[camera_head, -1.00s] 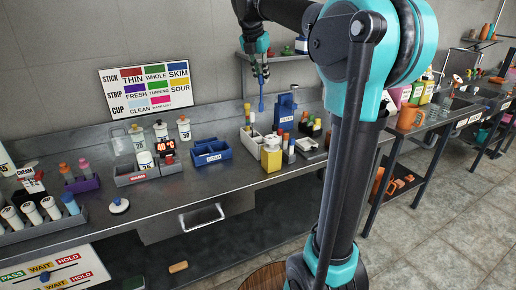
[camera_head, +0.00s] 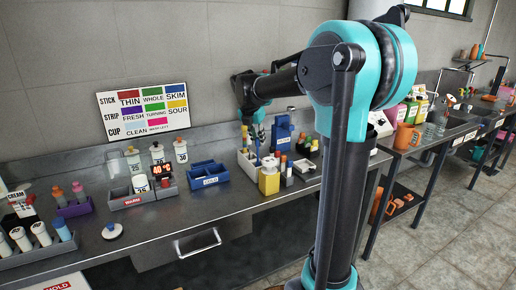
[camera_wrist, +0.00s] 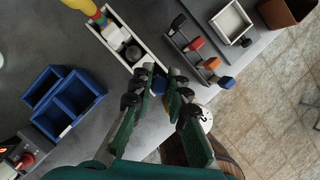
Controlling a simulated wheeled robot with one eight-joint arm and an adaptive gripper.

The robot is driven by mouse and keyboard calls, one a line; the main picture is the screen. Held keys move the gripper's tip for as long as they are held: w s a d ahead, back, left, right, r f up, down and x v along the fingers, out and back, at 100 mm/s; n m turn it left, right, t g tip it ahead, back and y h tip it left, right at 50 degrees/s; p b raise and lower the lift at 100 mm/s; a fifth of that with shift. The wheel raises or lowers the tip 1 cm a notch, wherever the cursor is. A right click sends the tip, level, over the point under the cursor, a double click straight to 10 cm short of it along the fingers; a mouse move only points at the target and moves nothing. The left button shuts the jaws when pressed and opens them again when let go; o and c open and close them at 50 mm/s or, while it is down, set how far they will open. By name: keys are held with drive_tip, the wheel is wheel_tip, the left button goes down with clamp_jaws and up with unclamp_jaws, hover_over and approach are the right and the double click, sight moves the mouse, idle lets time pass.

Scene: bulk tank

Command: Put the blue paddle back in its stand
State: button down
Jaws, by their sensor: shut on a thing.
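My gripper (camera_head: 256,132) is low over the bench, left of the blue stand. It is shut on the blue paddle (camera_head: 257,154), which hangs down beside the white box and is partly hidden by things around it. In the wrist view my gripper (camera_wrist: 160,88) shows from above, with a small blue end of the paddle (camera_wrist: 159,86) between its fingertips. The paddle's lower part is hard to make out. The blue stand (camera_head: 281,134) is upright at the back of the bench, to the right of my gripper and apart from the paddle.
A white box (camera_head: 246,163) with coloured pieces is close to my gripper. A yellow bottle (camera_head: 269,178) stands in front. A blue divided caddy (camera_head: 208,175) is to the left.

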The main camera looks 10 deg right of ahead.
drive_tip(key=shift+f, duration=2)
drive_tip(key=c, duration=1.5)
unclamp_jaws()
drive_tip(key=v, duration=1.2)
drive_tip(key=shift+r, duration=0.2)
